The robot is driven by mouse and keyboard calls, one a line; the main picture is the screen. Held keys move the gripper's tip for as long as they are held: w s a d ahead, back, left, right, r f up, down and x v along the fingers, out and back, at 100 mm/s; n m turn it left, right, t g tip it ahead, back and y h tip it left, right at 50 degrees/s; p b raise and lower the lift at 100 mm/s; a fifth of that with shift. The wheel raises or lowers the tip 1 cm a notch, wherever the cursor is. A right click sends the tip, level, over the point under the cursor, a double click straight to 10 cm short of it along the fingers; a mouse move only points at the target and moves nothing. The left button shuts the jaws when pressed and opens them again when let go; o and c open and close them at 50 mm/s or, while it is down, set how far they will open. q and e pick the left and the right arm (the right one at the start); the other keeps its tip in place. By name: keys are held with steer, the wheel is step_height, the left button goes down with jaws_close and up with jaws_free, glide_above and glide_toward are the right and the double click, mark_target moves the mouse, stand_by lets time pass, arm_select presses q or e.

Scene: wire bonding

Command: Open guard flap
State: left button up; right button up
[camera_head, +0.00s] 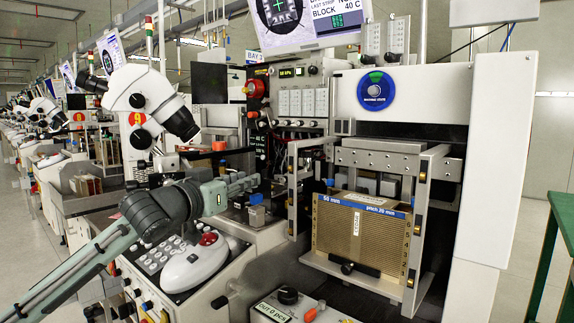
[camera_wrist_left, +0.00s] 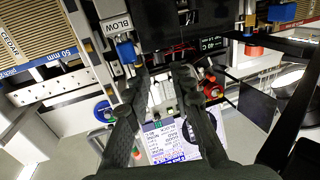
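I cannot tell for sure which part is the guard flap. A dark flat panel (camera_head: 209,84) stands upright beside the microscope, and a dark see-through plate (camera_wrist_left: 257,106) shows at the right in the left wrist view. My left gripper (camera_head: 252,183) reaches in from the left, in front of the machine's work area, with its fingers pointing right. In the left wrist view the fingers of my left gripper (camera_wrist_left: 163,74) are spread apart with nothing held between them. Whether a fingertip touches the machine is unclear. My right gripper is in neither view.
A white microscope (camera_head: 150,97) stands above my left arm. A brown slotted magazine (camera_head: 335,238) sits in a metal frame at the right. A red knob (camera_head: 255,88) is on the panel. A blue part (camera_wrist_left: 126,51) is near the left finger.

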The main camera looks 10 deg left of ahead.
arm_select(q)
steer(key=p+x, duration=0.1)
steer(key=x, duration=1.1)
steer(key=shift+w+d+r+p, duration=0.15)
steer(key=shift+w+r+p, duration=0.05)
steer(key=shift+w+p, duration=0.15)
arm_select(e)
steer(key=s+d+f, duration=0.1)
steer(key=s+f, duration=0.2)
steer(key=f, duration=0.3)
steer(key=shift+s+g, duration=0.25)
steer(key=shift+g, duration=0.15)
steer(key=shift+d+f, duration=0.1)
arm_select(q)
jaws_close()
steer(key=shift+s, duration=0.1)
